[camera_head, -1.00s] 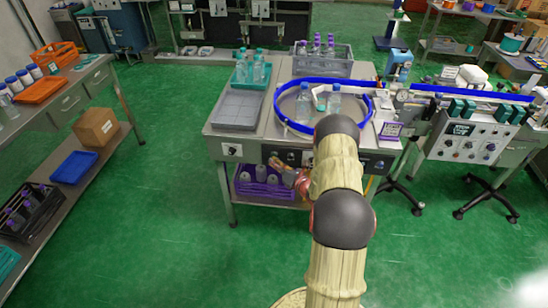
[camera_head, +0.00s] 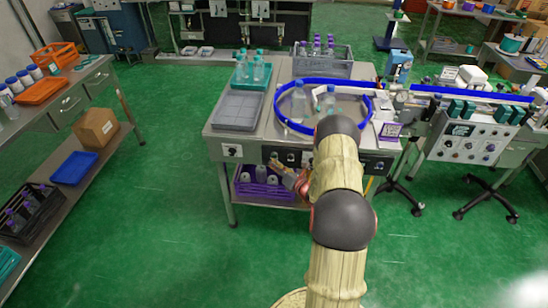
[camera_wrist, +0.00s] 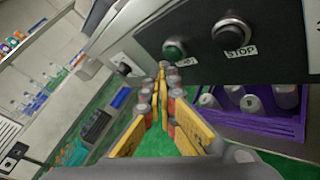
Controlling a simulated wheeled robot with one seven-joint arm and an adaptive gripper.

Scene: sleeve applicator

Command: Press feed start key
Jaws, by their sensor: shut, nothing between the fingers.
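The green round key (camera_wrist: 174,48) sits on the dark front panel (camera_wrist: 200,30) in the wrist view, its label partly hidden behind my fingertips. To its right is a larger black key (camera_wrist: 232,32) marked STOP. My gripper (camera_wrist: 162,69) is shut and empty, its yellow fingers meeting at the tips just below and left of the green key. I cannot tell whether the tips touch the key or the panel. In the head view my gripper (camera_head: 297,180) is low at the table's front panel (camera_head: 290,157), partly hidden by my arm.
A purple crate (camera_wrist: 250,122) with bottles stands on the shelf below the panel. A black knob (camera_wrist: 125,68) is on the lighter panel at left. The green floor in front is clear.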

